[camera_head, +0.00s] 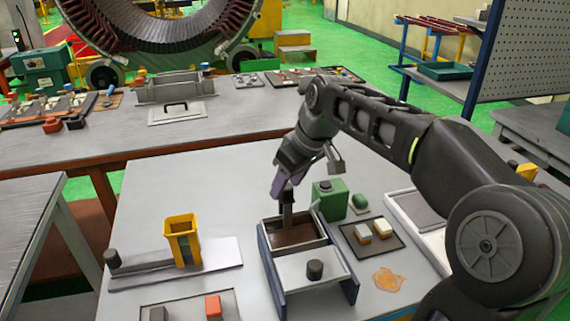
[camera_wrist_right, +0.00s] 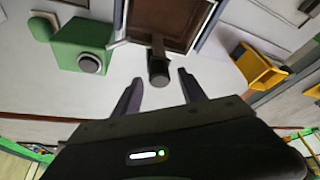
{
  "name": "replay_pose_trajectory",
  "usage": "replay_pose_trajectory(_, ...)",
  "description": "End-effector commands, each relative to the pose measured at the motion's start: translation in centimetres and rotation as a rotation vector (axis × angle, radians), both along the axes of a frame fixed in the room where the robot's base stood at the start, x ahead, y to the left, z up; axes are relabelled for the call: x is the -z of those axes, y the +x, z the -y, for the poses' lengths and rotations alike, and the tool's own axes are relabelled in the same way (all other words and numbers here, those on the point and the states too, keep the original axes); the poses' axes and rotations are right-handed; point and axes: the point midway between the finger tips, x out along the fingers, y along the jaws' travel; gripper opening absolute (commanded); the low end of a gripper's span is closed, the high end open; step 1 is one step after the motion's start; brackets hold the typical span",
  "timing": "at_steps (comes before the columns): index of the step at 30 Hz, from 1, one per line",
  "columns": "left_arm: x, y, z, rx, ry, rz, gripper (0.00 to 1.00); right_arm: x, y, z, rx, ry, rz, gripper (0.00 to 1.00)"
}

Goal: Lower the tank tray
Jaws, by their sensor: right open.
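The tank (camera_head: 265,254) is a grey-walled box on the white table, with a brown inside (camera_head: 293,236). A dark upright post (camera_head: 288,218) stands at its far side, under my right gripper (camera_head: 282,186). I cannot tell whether the post belongs to the tray. In the right wrist view, the brown inside (camera_wrist_right: 172,20) is at the top, and a dark knob (camera_wrist_right: 158,70) on the post lies just ahead of and between my spread fingertips (camera_wrist_right: 161,86), with gaps on both sides. My right gripper is open and empty. My left gripper is out of view.
A grey lid with a black knob (camera_head: 314,269) covers the tank's near part. A green can (camera_head: 330,200) stands close by on the right. A yellow holder (camera_head: 182,240) is on the left. A dark tray with small blocks (camera_head: 352,241) lies right of the tank.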

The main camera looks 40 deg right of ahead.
Motion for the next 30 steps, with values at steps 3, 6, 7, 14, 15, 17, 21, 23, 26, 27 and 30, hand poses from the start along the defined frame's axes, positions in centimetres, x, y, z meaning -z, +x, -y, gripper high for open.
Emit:
replay_pose_trajectory(3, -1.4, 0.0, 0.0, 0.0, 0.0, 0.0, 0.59, -1.6, 0.0, 0.0, 0.0, 0.0, 0.0, 0.49)
replay_pose_trajectory(6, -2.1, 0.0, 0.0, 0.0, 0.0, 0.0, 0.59, -2.4, 0.0, 0.0, 0.001, 0.0, 0.0, 0.49)
replay_pose_trajectory(7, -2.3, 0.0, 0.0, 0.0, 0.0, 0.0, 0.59, -2.7, 0.0, 0.0, 0.001, 0.0, 0.0, 0.49)
replay_pose_trajectory(14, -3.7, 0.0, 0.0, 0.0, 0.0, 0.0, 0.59, -4.3, 0.0, 0.0, 0.0, 0.0, -0.001, 0.49)
replay_pose_trajectory(15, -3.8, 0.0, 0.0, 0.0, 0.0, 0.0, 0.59, -4.5, 0.0, 0.0, 0.0, 0.0, -0.001, 0.49)
replay_pose_trajectory(17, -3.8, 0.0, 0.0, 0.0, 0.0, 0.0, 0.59, -4.6, 0.0, 0.0, 0.0, 0.0, -0.001, 0.49)
replay_pose_trajectory(21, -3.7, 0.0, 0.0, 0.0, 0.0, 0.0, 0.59, -4.5, 0.0, 0.0, 0.0, 0.0, -0.001, 0.49)
replay_pose_trajectory(23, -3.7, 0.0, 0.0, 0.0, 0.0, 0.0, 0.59, -4.5, 0.0, 0.0, 0.0, 0.0, -0.001, 0.49)
replay_pose_trajectory(26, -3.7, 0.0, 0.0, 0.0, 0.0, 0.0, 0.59, -4.5, 0.0, 0.0, 0.0, 0.0, -0.001, 0.49)
replay_pose_trajectory(27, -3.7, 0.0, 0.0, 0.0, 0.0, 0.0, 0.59, -4.5, 0.0, 0.0, 0.0, 0.0, -0.001, 0.49)
replay_pose_trajectory(30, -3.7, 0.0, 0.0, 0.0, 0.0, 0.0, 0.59, -4.5, 0.0, 0.0, 0.0, 0.0, 0.0, 0.49)
